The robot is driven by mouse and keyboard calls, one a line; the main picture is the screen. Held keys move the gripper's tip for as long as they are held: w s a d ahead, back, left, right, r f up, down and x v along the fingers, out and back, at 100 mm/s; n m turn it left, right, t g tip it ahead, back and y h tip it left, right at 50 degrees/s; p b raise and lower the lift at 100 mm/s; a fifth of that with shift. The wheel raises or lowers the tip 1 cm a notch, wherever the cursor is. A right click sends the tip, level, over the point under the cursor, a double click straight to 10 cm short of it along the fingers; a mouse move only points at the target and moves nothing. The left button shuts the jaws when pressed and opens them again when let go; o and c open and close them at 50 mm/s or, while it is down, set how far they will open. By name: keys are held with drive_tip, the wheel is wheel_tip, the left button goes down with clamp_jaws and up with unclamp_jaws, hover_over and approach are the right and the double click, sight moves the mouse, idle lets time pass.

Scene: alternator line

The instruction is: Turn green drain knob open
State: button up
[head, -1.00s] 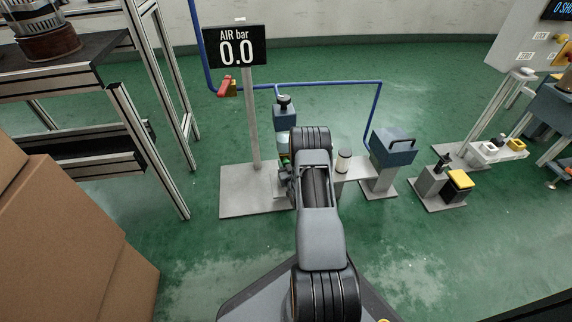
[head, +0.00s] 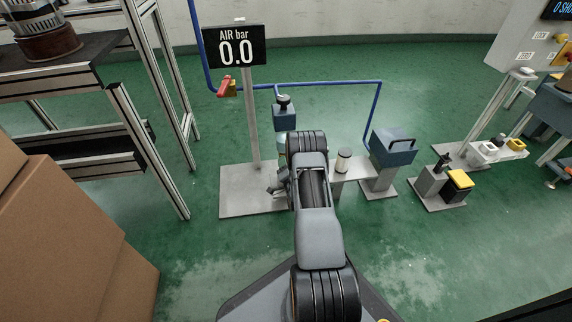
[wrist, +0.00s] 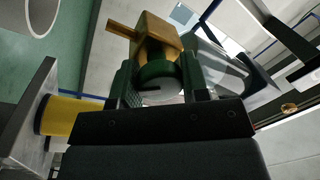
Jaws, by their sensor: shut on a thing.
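The green drain knob (wrist: 158,82) shows in the wrist view, with a brass-coloured fitting (wrist: 150,45) directly beyond it. My gripper (wrist: 160,88) has one finger on each side of the knob and is shut on it. In the head view the air unit, with a blue-grey body (head: 285,121) and a black top knob (head: 284,103), stands beyond my arm. My arm hides its lower part and the drain knob there. The angle of the knob is hard to read.
The air gauge sign (head: 235,46) reads 0.0, and a red-handled valve (head: 227,87) sits on the blue pipe (head: 330,82). A white cylinder (head: 344,160) and a blue-grey box (head: 393,147) stand to the right. Cardboard boxes (head: 85,235) are at left.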

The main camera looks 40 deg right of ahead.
drive_tip(key=m+h, duration=0.1)
drive_tip(key=m, duration=0.6)
drive_tip(key=shift+w+a, duration=0.1)
drive_tip(key=shift+a, duration=0.05)
idle(0.4)
drive_tip(key=o, duration=0.7)
drive_tip(key=shift+a, duration=0.1)
drive_tip(key=shift+o, duration=1)
drive_tip(key=shift+d+m, duration=0.25)
drive_tip(key=shift+m, duration=0.05)
drive_tip(key=p+v, duration=0.4)
drive_tip(key=v, duration=1)
drive_tip(key=shift+w+a, duration=0.1)
